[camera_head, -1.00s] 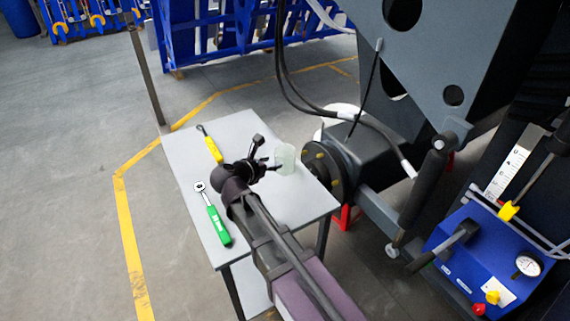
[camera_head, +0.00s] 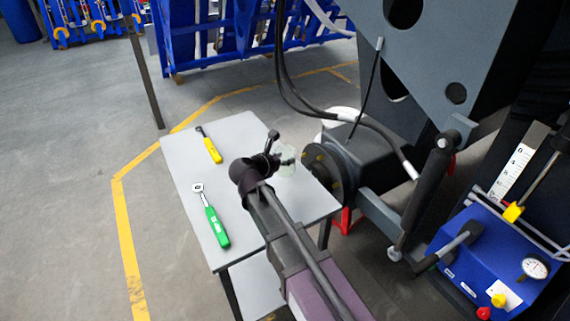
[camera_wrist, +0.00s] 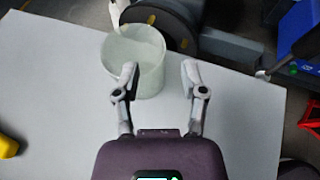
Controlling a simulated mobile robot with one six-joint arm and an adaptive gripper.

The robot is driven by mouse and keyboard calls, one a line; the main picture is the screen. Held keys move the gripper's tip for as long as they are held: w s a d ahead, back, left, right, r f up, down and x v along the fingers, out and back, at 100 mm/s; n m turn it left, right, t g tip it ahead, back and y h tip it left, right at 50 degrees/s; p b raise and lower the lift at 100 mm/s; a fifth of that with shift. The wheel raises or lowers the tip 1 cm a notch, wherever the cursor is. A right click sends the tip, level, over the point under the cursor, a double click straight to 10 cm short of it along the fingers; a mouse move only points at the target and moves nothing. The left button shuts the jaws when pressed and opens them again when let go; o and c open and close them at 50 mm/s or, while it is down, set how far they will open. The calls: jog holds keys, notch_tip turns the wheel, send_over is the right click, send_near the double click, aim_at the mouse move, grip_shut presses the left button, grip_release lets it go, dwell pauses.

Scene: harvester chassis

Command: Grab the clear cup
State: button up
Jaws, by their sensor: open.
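The clear cup (camera_head: 287,170) stands upright on the light grey table (camera_head: 238,132), near its right edge. It is pale and translucent, and its open rim faces up in the wrist view (camera_wrist: 146,62). My gripper (camera_head: 281,149) is open and close to the cup, with one finger overlapping it in the head view. In the wrist view my gripper (camera_wrist: 159,71) has the cup mostly to the left of the gap. The left finger covers part of the cup's right side. Whether that finger touches the cup cannot be told.
A yellow-handled tool (camera_head: 212,150) and a green-handled ratchet (camera_head: 215,226) lie on the left part of the table. A dark round hub (camera_head: 325,172) of the machine stands just beyond the cup. A blue box with a gauge (camera_head: 482,262) is at the right.

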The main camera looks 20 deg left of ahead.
jog(key=b, duration=0.2)
send_over(292, 173)
jog(key=shift+w+a+f, duration=0.1)
jog(key=shift+w+f, duration=0.15)
jog(key=shift+f, duration=0.75)
grip_shut()
